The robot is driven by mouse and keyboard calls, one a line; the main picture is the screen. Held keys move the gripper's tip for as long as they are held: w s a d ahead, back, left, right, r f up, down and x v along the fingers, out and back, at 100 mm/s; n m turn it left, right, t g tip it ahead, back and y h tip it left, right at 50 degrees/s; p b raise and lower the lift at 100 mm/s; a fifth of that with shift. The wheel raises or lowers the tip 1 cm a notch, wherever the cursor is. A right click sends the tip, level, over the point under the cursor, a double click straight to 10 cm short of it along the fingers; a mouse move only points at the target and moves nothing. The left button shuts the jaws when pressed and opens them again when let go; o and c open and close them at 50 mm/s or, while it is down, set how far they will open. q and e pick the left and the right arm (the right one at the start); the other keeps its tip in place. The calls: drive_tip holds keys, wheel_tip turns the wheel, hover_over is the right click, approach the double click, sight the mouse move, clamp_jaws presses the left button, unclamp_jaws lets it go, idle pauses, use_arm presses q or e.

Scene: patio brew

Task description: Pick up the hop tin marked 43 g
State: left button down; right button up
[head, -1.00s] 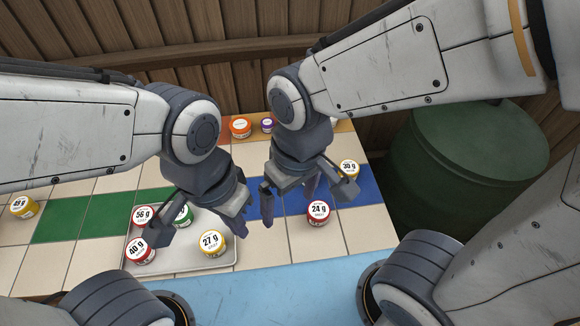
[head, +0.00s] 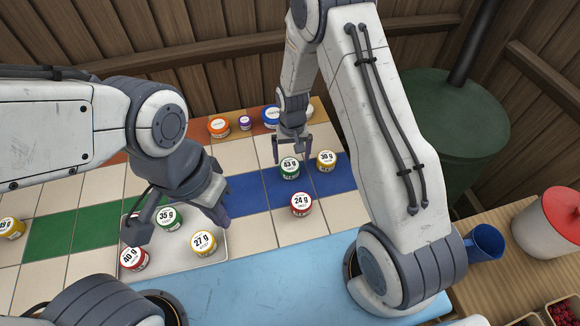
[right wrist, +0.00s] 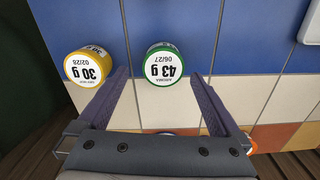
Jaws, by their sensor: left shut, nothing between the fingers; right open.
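The hop tin marked 43 g (head: 289,168) has a white lid label and a green rim and body. It stands upright on the blue tiles in the head view. It also shows in the right wrist view (right wrist: 164,64), just beyond the fingertips and roughly centred between them. My right gripper (head: 292,150) is open and empty on the far side of the tin; its fingers (right wrist: 164,85) are spread in the right wrist view. My left gripper (head: 186,226) is shut and empty above the tray.
A yellow 30 g tin (head: 326,161) stands close to the right of the 43 g tin. A red 24 g tin (head: 301,204) stands nearer. The tray (head: 205,253) holds tins marked 35 g (head: 168,218), 27 g (head: 204,242) and 40 g (head: 133,259). Orange (head: 219,127) and blue (head: 271,117) tins stand behind.

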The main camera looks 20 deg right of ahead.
sight(290, 166)
drive_tip(key=f, duration=0.1)
drive_tip(key=f+p, duration=0.1)
drive_tip(key=f, duration=0.3)
drive_tip(key=shift+a+f+p, duration=0.15)
drive_tip(key=shift+a+p, duration=0.1)
drive_tip(key=shift+p, duration=0.15)
drive_tip(key=shift+w+f, duration=0.1)
drive_tip(key=shift+f, duration=0.35)
drive_tip(key=c, duration=1.3)
drive_tip(key=shift+o, duration=0.2)
